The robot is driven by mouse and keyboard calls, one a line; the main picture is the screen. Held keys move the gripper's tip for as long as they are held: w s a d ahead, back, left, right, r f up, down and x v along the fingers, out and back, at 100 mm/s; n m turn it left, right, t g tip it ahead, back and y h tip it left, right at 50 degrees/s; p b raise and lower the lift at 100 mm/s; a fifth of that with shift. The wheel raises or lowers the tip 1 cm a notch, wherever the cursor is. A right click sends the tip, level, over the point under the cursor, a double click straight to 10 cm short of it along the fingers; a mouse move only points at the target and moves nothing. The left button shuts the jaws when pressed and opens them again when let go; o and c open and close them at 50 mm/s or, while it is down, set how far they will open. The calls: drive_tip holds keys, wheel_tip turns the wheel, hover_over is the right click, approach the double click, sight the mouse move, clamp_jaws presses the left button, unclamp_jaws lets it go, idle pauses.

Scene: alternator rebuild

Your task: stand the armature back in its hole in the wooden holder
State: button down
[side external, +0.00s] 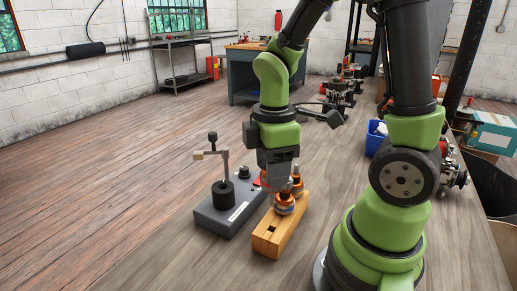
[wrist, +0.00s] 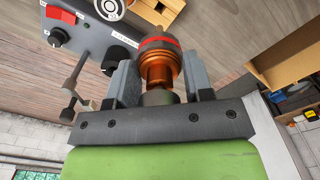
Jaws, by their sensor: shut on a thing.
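My gripper (side external: 279,181) points down in the side view, shut on an armature (side external: 284,204) with copper and dark bands. In the wrist view, the gripper (wrist: 160,78) has its two grey fingers on either side of the armature (wrist: 158,52), which shows a red band and a copper middle. The wooden holder (side external: 267,244) lies below in the side view, with an open square hole in its near end. The held armature is over the holder's middle. I cannot tell whether its lower end is above the wood or inside a hole. A second copper-coloured part (side external: 298,181) shows just behind.
A grey tester box (side external: 221,222) with a dark post and lever stands just left of the holder. It also shows in the wrist view (wrist: 72,22) with a red switch. A blue bin (side external: 376,139) stands farther back right. The bench front is clear.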

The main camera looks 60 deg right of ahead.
sight(272, 205)
drive_tip(key=shift+f, duration=2.5)
drive_tip(key=shift+f, duration=0.15)
drive_tip(key=shift+f, duration=0.35)
drive_tip(key=shift+f, duration=0.55)
drive_tip(key=shift+f, duration=0.35)
drive_tip(key=shift+f, duration=0.6)
drive_tip(key=shift+f, duration=0.35)
drive_tip(key=shift+f, duration=0.45)
idle(1.1)
drive_tip(key=shift+c, duration=2.2)
unclamp_jaws()
